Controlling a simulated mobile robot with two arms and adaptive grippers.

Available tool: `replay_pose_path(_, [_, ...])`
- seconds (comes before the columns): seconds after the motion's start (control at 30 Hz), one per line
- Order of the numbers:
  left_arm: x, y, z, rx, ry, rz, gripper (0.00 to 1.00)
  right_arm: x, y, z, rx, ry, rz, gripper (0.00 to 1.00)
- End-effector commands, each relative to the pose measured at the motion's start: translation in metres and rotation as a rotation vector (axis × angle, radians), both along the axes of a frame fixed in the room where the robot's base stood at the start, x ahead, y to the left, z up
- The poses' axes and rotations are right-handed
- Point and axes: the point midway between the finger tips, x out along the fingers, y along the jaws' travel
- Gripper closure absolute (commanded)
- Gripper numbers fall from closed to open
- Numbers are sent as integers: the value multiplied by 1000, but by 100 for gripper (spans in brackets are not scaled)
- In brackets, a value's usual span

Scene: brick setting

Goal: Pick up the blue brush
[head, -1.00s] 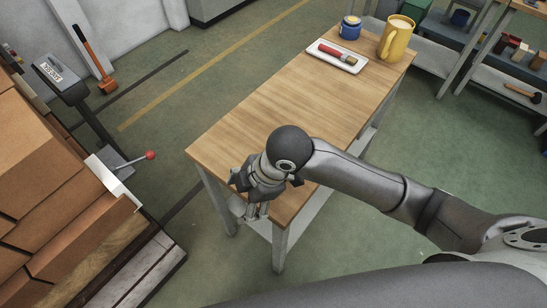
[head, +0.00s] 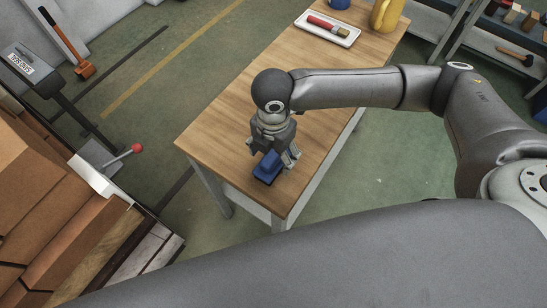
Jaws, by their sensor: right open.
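The blue brush (head: 267,167) lies on the wooden table (head: 222,117) near its front edge, partly hidden by my right gripper. My right gripper (head: 272,163) points down right over the brush. Its fingers are open, one on either side of the blue body; I cannot tell whether they touch it. My left gripper is not in view.
At the table's far end, a white tray (head: 351,38) holds a red-handled paintbrush (head: 326,24), with a blue container (head: 339,3) and a yellow mug (head: 386,14) beyond. The table's middle is clear.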

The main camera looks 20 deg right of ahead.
Motion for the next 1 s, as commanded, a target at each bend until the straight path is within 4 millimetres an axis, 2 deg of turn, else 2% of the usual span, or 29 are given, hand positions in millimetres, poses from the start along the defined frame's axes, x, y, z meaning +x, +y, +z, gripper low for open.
replay_pose_path(0.17, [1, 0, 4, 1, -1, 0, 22, 1, 0, -15, -1, 2, 0, 27])
replay_pose_path(0.4, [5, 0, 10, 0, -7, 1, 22, 4, 0, -49, 0, 0, 0, 27])
replay_pose_path(0.7, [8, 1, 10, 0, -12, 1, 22, 4, 1, -55, 1, -2, 1, 27])
replay_pose_path(1.0, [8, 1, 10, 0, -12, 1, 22, 4, 0, -55, 1, -2, 0, 64])
